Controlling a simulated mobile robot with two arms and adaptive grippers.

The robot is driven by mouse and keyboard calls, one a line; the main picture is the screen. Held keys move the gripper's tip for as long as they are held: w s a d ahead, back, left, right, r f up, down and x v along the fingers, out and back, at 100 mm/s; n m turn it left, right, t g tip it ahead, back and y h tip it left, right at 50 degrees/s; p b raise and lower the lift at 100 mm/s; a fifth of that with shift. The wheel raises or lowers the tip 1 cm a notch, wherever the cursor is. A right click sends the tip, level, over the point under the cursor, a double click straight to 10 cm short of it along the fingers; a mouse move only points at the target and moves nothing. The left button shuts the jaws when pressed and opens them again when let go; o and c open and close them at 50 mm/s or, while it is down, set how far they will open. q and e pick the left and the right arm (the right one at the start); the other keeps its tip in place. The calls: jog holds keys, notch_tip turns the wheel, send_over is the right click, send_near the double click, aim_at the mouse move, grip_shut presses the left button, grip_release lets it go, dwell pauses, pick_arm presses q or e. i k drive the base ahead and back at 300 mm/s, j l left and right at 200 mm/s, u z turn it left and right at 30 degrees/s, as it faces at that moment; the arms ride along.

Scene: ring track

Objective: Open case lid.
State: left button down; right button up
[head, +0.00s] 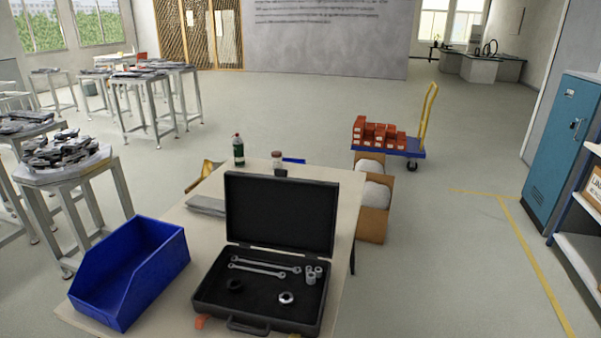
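A black tool case (213,297) lies on the light table (190,228) in front of me. Its lid (280,214) stands open, roughly upright at the back edge of the case. Inside the case are two wrenches (262,267), several small metal sockets (312,274), a silver ring-like part (286,297) and a dark round part (235,286). The case handle (247,326) is at the front. An orange piece (202,321) shows at the front left of the case. Neither of my grippers is in view.
A blue open bin (130,275) stands left of the case. A green bottle (238,150) and a small jar (277,158) are at the table's back. Behind the table are cardboard boxes (373,222) and a blue cart with red boxes (380,135). Floor on the right is clear.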

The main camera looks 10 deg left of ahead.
aim_at(279, 212)
jog(key=i+l+u, duration=0.15)
jog(key=l, duration=0.4)
jog(key=i+l+u, duration=0.2)
jog(key=l, duration=0.35)
jog(key=l+u, duration=0.15)
jog(key=l, duration=0.4)
jog(key=i+l+u, duration=0.2)
jog(key=i+l, duration=0.15)
jog(key=i+l+u, duration=0.2)
jog(key=i+l, duration=0.15)
jog(key=i+l+u, duration=0.2)
jog(key=l, duration=0.3)
jog(key=i+l+u, duration=0.2)
jog(key=i+l, duration=0.15)
jog(key=l, duration=0.2)
